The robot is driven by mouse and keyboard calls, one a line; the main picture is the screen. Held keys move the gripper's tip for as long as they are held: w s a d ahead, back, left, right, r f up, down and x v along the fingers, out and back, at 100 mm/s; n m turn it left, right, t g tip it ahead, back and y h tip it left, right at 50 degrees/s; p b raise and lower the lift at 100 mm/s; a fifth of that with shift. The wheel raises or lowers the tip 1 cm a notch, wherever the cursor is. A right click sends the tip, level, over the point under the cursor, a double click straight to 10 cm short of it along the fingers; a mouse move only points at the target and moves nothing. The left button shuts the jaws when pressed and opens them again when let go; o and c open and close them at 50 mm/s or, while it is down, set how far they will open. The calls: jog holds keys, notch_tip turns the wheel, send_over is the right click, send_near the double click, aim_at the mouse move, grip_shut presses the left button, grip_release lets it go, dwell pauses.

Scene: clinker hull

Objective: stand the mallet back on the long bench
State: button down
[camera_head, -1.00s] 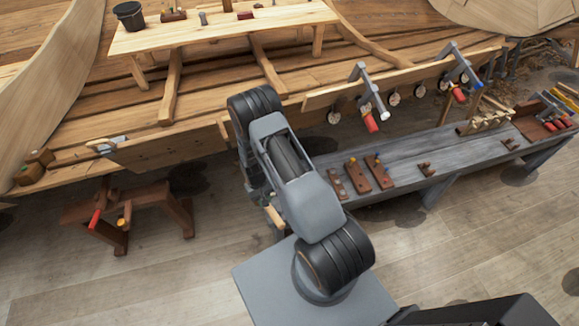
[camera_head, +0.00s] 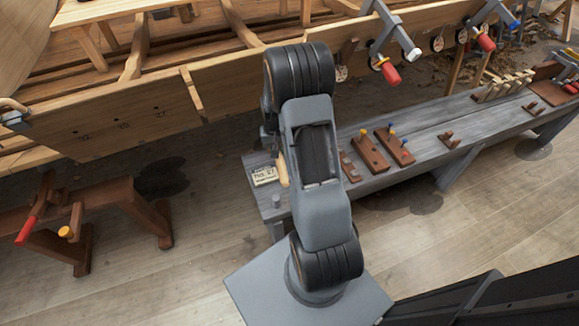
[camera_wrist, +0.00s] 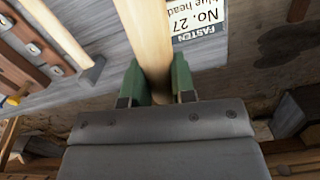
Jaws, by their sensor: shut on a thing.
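The long bench (camera_head: 440,140) is grey, weathered wood and runs from beside my arm to the upper right. In the wrist view its top (camera_wrist: 115,85) fills the upper part. My gripper (camera_wrist: 156,85) has green fingertips shut on a pale wooden handle, the mallet's (camera_wrist: 147,35). The handle runs up out of the wrist picture, so the mallet's head is not seen there. In the head view a bit of the pale handle (camera_head: 283,169) shows left of my arm, over the bench's near-left end. My arm hides the gripper there. Whether the mallet touches the bench cannot be told.
A printed card (camera_head: 264,176) lies on the bench's left end, close to the handle; it also shows in the wrist view (camera_wrist: 198,18). Wooden planes (camera_head: 372,155) stand right of my arm. A sawhorse (camera_head: 110,205) stands left. The hull planking (camera_head: 130,115) rises behind.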

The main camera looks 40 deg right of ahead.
jog(key=shift+m+t, duration=0.4)
jog(key=shift+m, duration=0.3)
jog(key=d+f+b, duration=0.1)
jog(key=f+b, duration=0.2)
jog(key=b, duration=0.1)
jog(key=s+d+f+b, duration=0.1)
jog(key=d+f+b, duration=0.1)
jog(key=f+b, duration=0.2)
jog(key=d+f+b, duration=0.1)
jog(key=f+b, duration=0.2)
jog(key=b, duration=0.1)
jog(key=shift+s+d+f+b, duration=0.15)
jog(key=shift+s+f+b, duration=0.1)
jog(key=shift+b, duration=0.15)
jog(key=shift+f, duration=0.45)
jog(key=c, duration=0.9)
grip_release()
jog(key=shift+o, duration=0.2)
notch_tip(320, 180, up, 8)
jog(key=p, duration=0.6)
